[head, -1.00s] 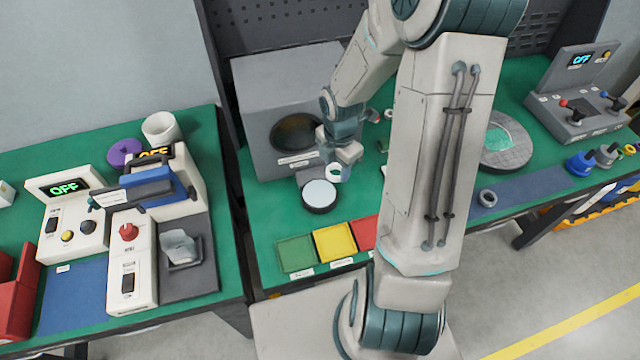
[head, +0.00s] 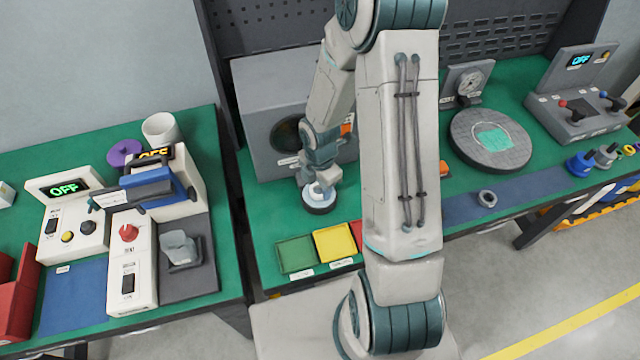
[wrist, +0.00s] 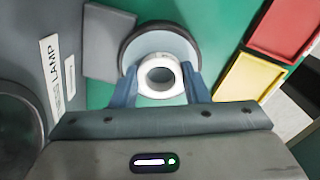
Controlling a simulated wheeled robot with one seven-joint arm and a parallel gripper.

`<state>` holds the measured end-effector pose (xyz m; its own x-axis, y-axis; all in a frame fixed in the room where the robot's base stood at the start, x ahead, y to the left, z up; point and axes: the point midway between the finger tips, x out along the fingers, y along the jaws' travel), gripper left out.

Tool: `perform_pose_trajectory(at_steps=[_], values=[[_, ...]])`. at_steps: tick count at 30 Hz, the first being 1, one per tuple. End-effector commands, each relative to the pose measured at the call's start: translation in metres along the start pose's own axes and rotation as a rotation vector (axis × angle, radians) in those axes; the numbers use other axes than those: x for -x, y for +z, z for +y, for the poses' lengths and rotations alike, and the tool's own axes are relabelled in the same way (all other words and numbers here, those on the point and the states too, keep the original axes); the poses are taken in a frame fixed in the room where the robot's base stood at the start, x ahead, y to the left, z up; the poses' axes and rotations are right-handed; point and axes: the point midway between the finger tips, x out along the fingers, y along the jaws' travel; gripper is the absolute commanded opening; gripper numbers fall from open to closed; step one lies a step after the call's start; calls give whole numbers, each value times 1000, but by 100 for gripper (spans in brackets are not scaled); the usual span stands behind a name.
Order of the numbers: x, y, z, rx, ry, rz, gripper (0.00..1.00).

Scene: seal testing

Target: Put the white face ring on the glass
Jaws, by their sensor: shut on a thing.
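The white face ring (wrist: 158,91) is between the two blue fingers of my gripper (wrist: 160,86) in the wrist view, and the fingers are shut on it. The glass (wrist: 184,46) is the pale round disc in a dark rim, directly below the ring in that view. In the head view my gripper (head: 320,186) is over the glass (head: 320,195), with the ring (head: 319,190) small and partly hidden between the fingers. Whether the ring touches the glass or is held slightly above it I cannot tell.
A grey box with a round dark opening (head: 285,134) and a lamp label stands behind the glass. Green (head: 296,254), yellow (head: 334,242) and red trays lie in front of it. A large grey disc (head: 490,140) and a small grey ring (head: 487,198) are to the right.

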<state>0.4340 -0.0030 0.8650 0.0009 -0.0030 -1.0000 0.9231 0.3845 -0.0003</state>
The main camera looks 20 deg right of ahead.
Motion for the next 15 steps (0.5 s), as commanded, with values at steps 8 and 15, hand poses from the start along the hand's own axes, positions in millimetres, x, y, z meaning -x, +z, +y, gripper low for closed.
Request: perform_pose_trajectory(at_steps=[8,15], values=[[-3,0,0,0,0,0,63],[-2,0,0,0,0,0,63]])
